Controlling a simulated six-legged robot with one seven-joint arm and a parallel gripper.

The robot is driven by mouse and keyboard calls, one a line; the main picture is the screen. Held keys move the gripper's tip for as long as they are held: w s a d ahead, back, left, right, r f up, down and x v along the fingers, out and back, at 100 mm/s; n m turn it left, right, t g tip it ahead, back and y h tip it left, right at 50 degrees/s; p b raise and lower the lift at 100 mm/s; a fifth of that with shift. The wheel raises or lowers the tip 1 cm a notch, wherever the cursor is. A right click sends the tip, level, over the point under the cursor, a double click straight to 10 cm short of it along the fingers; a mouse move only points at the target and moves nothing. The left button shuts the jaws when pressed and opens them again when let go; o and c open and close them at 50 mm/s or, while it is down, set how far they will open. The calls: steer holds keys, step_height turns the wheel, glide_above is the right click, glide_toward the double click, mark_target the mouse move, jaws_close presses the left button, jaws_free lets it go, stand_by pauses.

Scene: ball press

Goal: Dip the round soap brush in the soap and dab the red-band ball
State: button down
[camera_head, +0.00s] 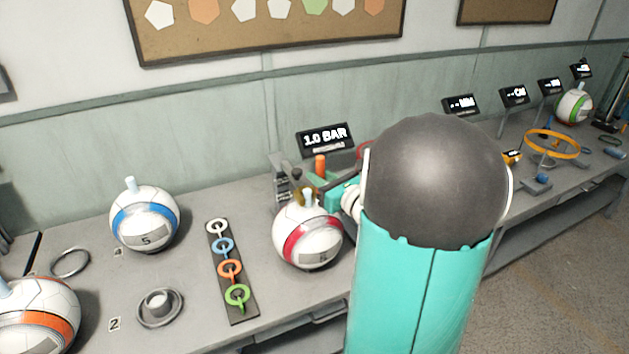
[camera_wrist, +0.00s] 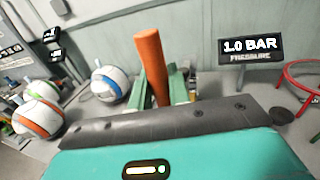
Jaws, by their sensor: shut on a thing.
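The red-band ball (camera_head: 307,236) sits on the bench with a pale peg on top. My gripper (camera_head: 328,186) is behind it, shut on an upright orange handle (camera_head: 320,165), which I take to be the soap brush. In the wrist view the orange handle (camera_wrist: 151,62) stands between the two green fingers of my gripper (camera_wrist: 157,94). The brush's lower end is hidden behind the ball and my gripper, so I cannot tell whether it touches anything or carries soap. I cannot make out the soap clearly.
A blue-band ball (camera_head: 145,218) and an orange-band ball (camera_head: 38,318) are at left. A "1.0 BAR" display (camera_head: 325,139) stands behind. My arm hides the bench right of the red-band ball.

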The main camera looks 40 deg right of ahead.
steer(key=shift+w+f, duration=0.1)
steer(key=shift+w, duration=0.45)
steer(key=shift+s, duration=0.4)
steer(key=shift+w+f, duration=0.3)
steer(key=shift+f, duration=0.45)
steer(key=shift+s+f, duration=0.25)
steer(key=shift+f, duration=0.1)
steer(key=shift+w+f, duration=0.15)
steer(key=shift+f, duration=1.9)
steer(key=shift+f, duration=0.75)
